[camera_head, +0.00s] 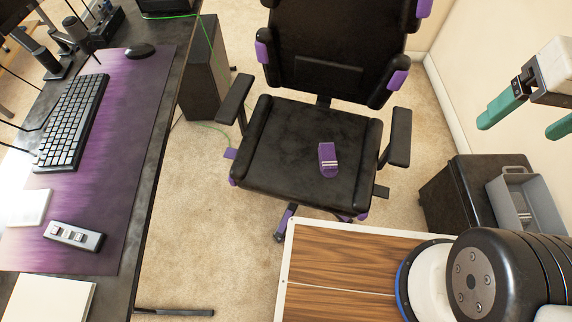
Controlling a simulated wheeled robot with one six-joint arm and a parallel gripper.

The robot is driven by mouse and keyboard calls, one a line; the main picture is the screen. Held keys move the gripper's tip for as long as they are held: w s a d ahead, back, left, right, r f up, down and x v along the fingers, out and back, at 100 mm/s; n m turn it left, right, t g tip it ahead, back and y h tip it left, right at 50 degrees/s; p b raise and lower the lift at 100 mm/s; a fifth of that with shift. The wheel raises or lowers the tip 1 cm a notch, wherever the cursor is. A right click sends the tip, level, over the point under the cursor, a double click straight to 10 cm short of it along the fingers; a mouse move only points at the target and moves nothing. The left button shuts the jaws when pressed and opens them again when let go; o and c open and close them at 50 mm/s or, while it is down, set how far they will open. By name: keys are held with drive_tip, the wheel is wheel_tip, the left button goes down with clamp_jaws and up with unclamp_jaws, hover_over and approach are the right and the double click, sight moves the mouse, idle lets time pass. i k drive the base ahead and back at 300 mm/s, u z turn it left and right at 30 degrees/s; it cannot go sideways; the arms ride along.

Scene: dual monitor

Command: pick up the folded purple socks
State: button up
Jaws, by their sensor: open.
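The folded purple socks (326,159) lie on the black seat of the office chair (290,135), right of the seat's middle. They form a small purple bundle with pale stripes near the lower end. My gripper (525,118) is at the upper right edge of the view, with green fingers spread apart and nothing between them. One finger is partly cut off by the picture edge. The gripper is well to the right of the socks and apart from them.
The chair has armrests (400,137) on both sides and a tall backrest (335,50). A desk with a purple mat (125,150) and keyboard (73,120) stands left. A dark cabinet (445,195) and grey bin (502,208) stand right.

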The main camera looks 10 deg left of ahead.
sight(328, 163)
drive_tip(key=z, duration=0.2)
drive_tip(key=k, duration=0.55)
drive_tip(key=u, duration=1.55)
